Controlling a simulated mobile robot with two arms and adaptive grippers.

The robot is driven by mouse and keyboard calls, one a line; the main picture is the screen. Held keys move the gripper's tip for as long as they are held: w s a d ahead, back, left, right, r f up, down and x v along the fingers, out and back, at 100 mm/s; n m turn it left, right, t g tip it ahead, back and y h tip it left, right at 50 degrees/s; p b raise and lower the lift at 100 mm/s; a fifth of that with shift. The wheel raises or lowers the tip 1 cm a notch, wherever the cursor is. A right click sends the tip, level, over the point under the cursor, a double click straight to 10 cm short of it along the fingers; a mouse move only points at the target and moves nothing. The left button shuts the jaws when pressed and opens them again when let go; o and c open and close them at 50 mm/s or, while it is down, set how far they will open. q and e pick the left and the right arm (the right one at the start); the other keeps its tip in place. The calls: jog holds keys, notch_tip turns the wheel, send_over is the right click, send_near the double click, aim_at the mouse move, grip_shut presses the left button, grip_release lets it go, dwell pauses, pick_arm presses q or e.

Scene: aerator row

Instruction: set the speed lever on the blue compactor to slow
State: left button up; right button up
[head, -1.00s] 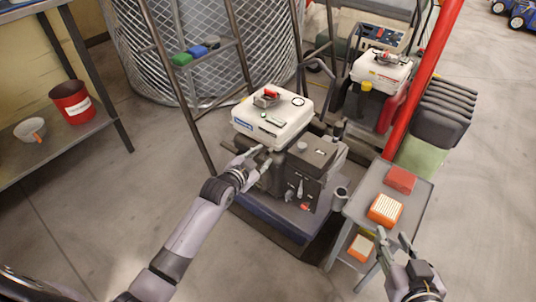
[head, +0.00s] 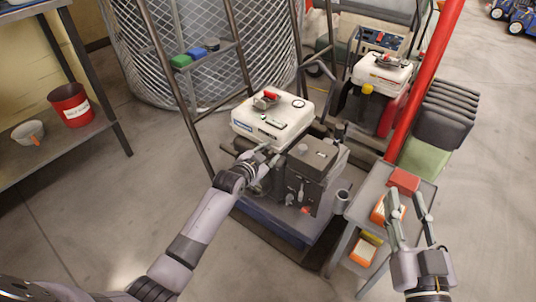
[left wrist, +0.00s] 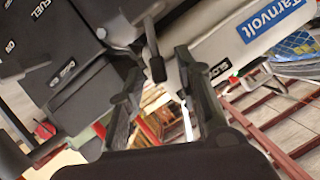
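The blue compactor (head: 272,222) stands mid-view in the head view, with a dark blue base, a dark engine block and a white top cover. In the left wrist view a dark lever (left wrist: 154,52) hangs beside the white panel. A SLOW label (left wrist: 221,68) is on that panel, to the lever's right. My left gripper (head: 268,153) is at the compactor, below the white cover. In the left wrist view its fingers (left wrist: 163,76) are apart, with the lever's end between them; contact is not clear. My right gripper (head: 424,196) is open and empty in front of the small grey cart.
The grey cart (head: 345,237) with red and orange items stands right of the compactor. A red post (head: 425,85) and a second machine (head: 383,72) are behind it. A wire-mesh cylinder (head: 135,60) stands behind; a shelf (head: 50,155) is at left. The left floor is clear.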

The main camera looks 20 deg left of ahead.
pick_arm(q)
jog(key=shift+c, duration=0.6)
grip_shut()
